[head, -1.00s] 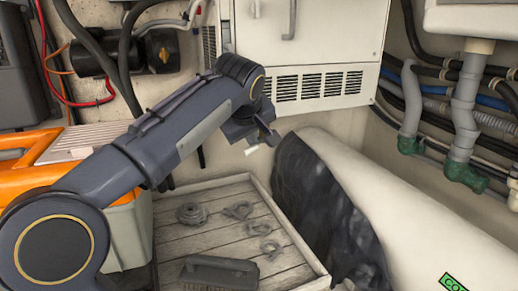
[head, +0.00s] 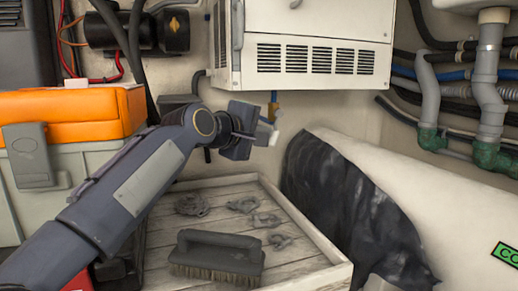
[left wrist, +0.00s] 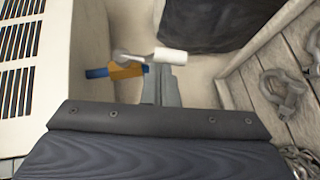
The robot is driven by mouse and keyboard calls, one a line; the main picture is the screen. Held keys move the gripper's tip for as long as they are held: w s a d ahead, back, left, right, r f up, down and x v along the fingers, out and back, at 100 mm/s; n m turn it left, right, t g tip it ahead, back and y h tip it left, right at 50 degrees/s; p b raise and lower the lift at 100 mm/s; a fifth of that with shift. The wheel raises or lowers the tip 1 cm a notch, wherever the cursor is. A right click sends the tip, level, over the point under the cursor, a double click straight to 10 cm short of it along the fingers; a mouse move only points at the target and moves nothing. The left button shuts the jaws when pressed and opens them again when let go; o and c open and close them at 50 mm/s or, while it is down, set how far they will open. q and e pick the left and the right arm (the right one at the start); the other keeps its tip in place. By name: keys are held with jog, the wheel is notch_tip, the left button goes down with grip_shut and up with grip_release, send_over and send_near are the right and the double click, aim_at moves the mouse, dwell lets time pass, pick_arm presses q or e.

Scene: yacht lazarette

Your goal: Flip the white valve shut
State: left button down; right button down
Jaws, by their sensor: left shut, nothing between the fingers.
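The white valve handle (head: 266,134) is a short white lever below the white cabinet in the head view. In the left wrist view the white valve handle (left wrist: 170,56) sticks out to the right from a small brass body (left wrist: 126,70) with a blue piece at its left. My left gripper (head: 254,136) is at the valve, with its fingers beside the handle. In the left wrist view its closed fingers (left wrist: 160,84) are empty and end near the handle's underside in the picture; I cannot tell if they touch it. My right gripper is not in view.
The white vented cabinet (head: 318,45) hangs just above the valve. A wooden tray (head: 222,222) with a brush (head: 215,258) and shackles lies below. A dark bag (head: 340,200) is to the right. An orange-lidded box (head: 75,115) stands at left.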

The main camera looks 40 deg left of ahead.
pick_arm(q)
jog(key=shift+w+d+f+n+t+b, duration=0.3)
jog(key=shift+w+f+n+t+b, duration=0.4)
jog(key=shift+b, duration=0.4)
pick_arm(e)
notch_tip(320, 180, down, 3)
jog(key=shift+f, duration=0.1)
pick_arm(q)
jog(key=shift+s, duration=0.1)
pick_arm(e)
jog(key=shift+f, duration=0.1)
